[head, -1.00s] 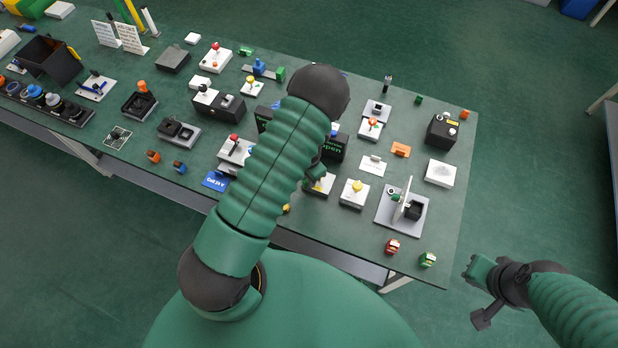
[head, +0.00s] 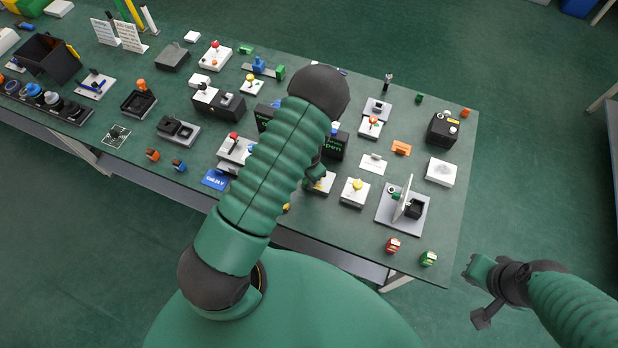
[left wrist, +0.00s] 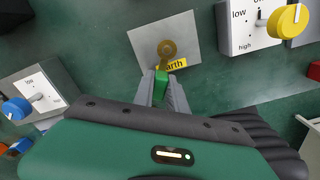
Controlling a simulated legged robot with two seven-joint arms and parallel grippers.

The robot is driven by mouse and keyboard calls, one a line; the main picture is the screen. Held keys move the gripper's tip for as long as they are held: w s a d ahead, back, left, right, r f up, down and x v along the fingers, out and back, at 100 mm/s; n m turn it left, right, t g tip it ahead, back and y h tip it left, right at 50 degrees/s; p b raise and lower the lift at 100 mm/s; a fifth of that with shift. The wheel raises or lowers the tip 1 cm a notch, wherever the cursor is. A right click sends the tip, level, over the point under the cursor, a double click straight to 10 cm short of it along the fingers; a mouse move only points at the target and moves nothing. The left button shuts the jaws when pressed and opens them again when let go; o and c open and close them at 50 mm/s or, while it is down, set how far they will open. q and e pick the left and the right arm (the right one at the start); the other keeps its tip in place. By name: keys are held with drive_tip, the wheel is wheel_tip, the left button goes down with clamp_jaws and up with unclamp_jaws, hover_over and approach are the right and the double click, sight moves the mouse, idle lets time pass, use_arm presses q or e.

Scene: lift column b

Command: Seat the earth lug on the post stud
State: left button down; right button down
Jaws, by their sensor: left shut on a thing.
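In the left wrist view my left gripper (left wrist: 161,85) is shut on the green part of the earth lug (left wrist: 161,76). The lug's brass ring (left wrist: 167,48) shows over a pale grey plate with a yellow earth label (left wrist: 180,64), partly covered. The post stud is not clear; I cannot tell whether the ring is around it or above it. In the head view my left arm hides most of this gripper (head: 316,172), close above the plate (head: 322,184). My right gripper (head: 481,290) is off the table's right end; its finger gap is unclear.
Beside the plate stands a white box with a yellow knob (left wrist: 290,18), also in the head view (head: 355,192). A box with a blue knob (left wrist: 17,108) is on the other side. A grey stand with a white upright panel (head: 403,200) is farther right. The table (head: 440,265) is crowded.

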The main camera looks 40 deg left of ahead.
use_arm(q)
drive_tip(key=shift+f+b, duration=0.55)
drive_tip(key=shift+f, duration=0.25)
drive_tip(key=c, duration=1.3)
unclamp_jaws()
drive_tip(key=shift+o, duration=0.2)
wheel_tip(320, 180, up, 17)
drive_tip(key=shift+p, duration=0.3)
drive_tip(key=shift+f, duration=0.1)
